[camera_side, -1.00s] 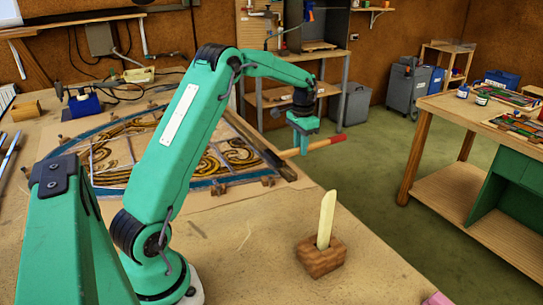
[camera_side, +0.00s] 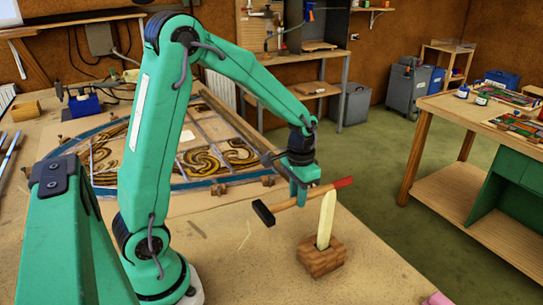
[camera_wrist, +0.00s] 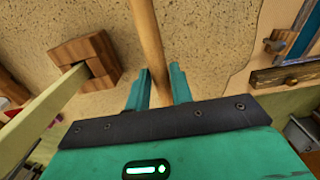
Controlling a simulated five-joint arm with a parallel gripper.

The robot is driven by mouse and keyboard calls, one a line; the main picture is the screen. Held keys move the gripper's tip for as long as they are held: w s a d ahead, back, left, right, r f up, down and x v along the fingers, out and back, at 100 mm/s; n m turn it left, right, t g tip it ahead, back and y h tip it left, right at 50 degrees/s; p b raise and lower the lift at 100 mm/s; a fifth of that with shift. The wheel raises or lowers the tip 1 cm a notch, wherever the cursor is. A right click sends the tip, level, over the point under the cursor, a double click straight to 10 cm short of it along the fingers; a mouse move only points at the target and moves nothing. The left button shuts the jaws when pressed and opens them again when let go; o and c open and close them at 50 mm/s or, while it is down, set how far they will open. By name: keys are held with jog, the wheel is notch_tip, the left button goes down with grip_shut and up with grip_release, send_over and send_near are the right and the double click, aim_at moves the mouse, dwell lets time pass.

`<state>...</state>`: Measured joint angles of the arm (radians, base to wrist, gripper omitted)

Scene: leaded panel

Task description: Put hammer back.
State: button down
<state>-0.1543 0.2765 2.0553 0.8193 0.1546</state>
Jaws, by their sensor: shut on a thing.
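The hammer has a dark head (camera_side: 264,213), a wooden handle (camera_side: 287,203) and a red grip end (camera_side: 343,183). My gripper (camera_side: 300,202) is shut on the hammer's handle and holds it above the bench, head to the left and red end to the right. In the wrist view the handle (camera_wrist: 146,40) runs up between the fingers of my gripper (camera_wrist: 158,80); the head is out of that view. A brick-coloured wooden block (camera_side: 320,260) with an upright pale strip (camera_side: 326,220) stands on the bench just below and right of the hammer.
A leaded panel (camera_side: 190,158) lies on the bench behind, with small wooden blocks along its edge. In the wrist view the block (camera_wrist: 97,52) and pale strip (camera_wrist: 42,118) are at the left. The bench top (camera_side: 240,270) in front is bare.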

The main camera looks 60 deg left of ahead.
aim_at(289, 239)
jog(key=shift+s+d+f, duration=0.25)
jog(key=shift+s+d, duration=0.4)
jog(key=shift+s, duration=0.35)
jog(key=shift+s+d+f, duration=0.2)
jog(key=shift+s+d, duration=0.45)
jog(key=shift+s, duration=0.3)
jog(key=shift+f, duration=0.15)
jog(key=shift+f, duration=3.7)
jog(key=c, duration=1.1)
grip_release()
jog(key=shift+c, duration=0.2)
jog(key=shift+r, duration=0.1)
